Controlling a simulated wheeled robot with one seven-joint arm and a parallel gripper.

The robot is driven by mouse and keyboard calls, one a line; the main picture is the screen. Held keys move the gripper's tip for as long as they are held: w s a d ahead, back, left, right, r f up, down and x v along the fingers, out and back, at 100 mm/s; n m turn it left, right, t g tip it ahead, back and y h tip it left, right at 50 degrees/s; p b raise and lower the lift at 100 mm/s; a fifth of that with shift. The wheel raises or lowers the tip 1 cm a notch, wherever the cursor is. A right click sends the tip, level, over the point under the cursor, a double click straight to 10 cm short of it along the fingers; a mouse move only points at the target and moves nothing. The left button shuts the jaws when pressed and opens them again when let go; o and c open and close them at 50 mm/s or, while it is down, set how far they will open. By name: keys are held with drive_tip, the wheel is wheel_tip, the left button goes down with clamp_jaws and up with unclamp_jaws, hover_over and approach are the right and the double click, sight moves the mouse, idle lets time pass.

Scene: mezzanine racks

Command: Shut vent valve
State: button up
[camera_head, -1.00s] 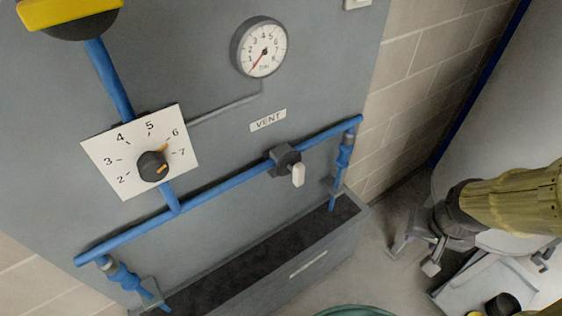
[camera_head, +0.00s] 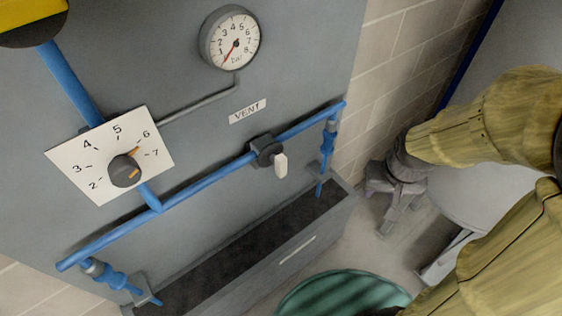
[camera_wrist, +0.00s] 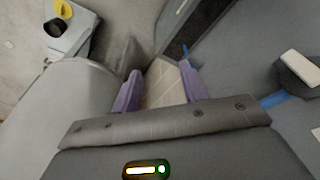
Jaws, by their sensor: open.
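The vent valve (camera_head: 264,151) sits on the sloping blue pipe below the VENT label (camera_head: 247,111). It has a dark body and a short white handle (camera_head: 281,166) that points down, crosswise to the pipe. At the right edge of the wrist view, a white handle (camera_wrist: 301,67) shows on a dark body beside a bit of blue pipe. My gripper (camera_head: 386,214) is to the right of the valve, clear of it and of the panel. In the wrist view my gripper (camera_wrist: 162,82) has its two purple fingers apart with nothing held between them.
A dial knob (camera_head: 125,171) on a numbered white plate and a round gauge (camera_head: 236,43) are on the grey panel. A grey trough (camera_head: 290,258) juts out below the pipe. A green round object (camera_head: 340,293) stands in front. A block wall (camera_head: 400,50) lies behind.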

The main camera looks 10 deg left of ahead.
drive_tip(key=w+a+r+n+g+p, duration=0.1)
drive_tip(key=w+a+r+n+p, duration=0.15)
drive_tip(key=a+r, duration=0.2)
drive_tip(key=w+a+r+n+p, duration=0.2)
drive_tip(key=a+r+p, duration=0.15)
drive_tip(key=a, duration=0.25)
wheel_tip(320, 180, up, 5)
drive_tip(key=n+g+p, duration=0.1)
drive_tip(key=n+p, duration=0.4)
drive_tip(key=p, duration=0.1)
hover_over(281, 165)
drive_tip(key=w, duration=0.2)
drive_tip(key=shift+s+a+f+m, duration=0.15)
drive_tip(key=shift+s+f+m, duration=0.1)
wheel_tip(281, 165, down, 17)
drive_tip(key=p, duration=0.3)
drive_tip(key=shift+f, duration=0.2)
drive_tip(key=shift+c, duration=0.2)
clamp_jaws()
